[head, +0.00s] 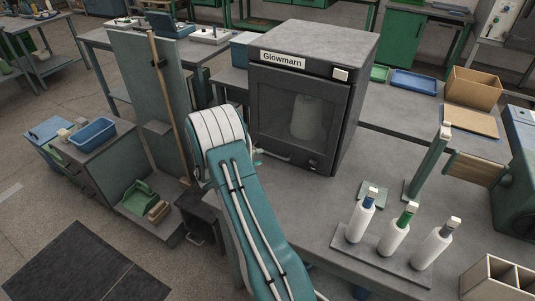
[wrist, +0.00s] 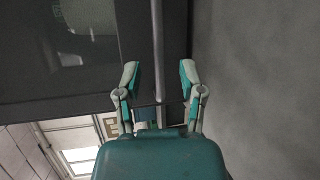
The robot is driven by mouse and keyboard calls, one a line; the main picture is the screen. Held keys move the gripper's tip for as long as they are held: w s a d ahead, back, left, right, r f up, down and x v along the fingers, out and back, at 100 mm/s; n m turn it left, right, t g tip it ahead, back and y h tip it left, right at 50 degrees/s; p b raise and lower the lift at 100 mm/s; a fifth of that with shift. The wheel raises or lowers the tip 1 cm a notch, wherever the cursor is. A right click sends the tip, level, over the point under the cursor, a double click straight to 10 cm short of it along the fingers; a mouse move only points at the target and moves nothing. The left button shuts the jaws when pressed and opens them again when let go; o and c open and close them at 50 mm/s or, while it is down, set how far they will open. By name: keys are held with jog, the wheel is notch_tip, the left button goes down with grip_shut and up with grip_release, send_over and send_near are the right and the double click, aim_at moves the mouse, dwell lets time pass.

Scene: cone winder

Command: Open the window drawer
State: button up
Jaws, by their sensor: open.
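The window drawer (head: 295,112) is the dark front of the grey Glowmarn cabinet (head: 318,48), with a glass pane and a pale cone (head: 306,118) behind it. It looks shut. Its bar handle (head: 274,156) runs along the lower front. In the wrist view the handle (wrist: 157,40) is a grey bar coming down from the top edge, with the dark drawer front (wrist: 60,85) to its left. My gripper (wrist: 159,78) is open, its two teal-padded fingers on either side of the bar's line. I see no contact. In the head view my arm hides most of the gripper.
The cabinet stands on a grey worktable (head: 345,190). A rack with white bobbins (head: 394,238) stands at the right front. A wooden box (head: 474,88) and blue tray (head: 414,82) lie behind. A tall panel with a wooden pole (head: 168,95) stands left of my arm.

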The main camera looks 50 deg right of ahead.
aim_at(268, 153)
jog(key=x, duration=0.5)
jog(key=shift+a, duration=0.1)
grip_shut()
